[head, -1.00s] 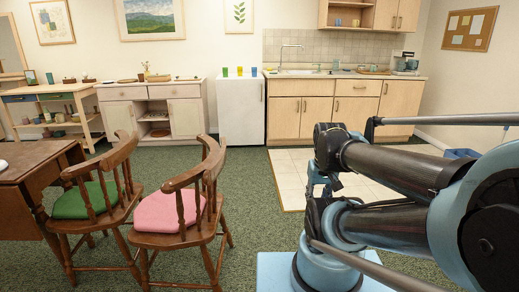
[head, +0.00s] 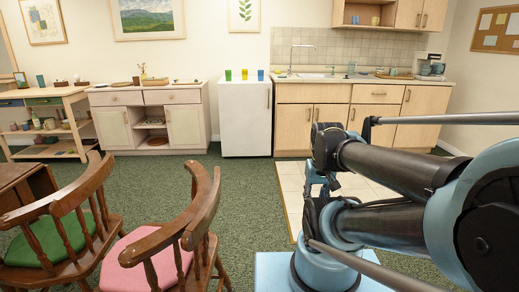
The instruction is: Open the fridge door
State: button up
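The fridge (head: 245,118) is a small white unit against the back wall, left of the wooden kitchen counter. Its door faces me and looks closed. A thin dark handle (head: 268,98) shows near its upper right edge. Several small coloured cups stand on its top, among them a green cup (head: 228,75) and a yellow cup (head: 244,74). My arm is folded at the right of the head view, well short of the fridge. The fingertips of my gripper cannot be made out.
A wooden chair with a green seat (head: 50,240) and one with a pink seat (head: 150,262) stand at the lower left. The green carpet (head: 235,185) is clear before the fridge. A white cabinet (head: 118,122) and kitchen cupboards (head: 293,117) flank it.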

aim_at(245, 111)
jog(key=u, duration=0.05)
jog(key=i, duration=2.95)
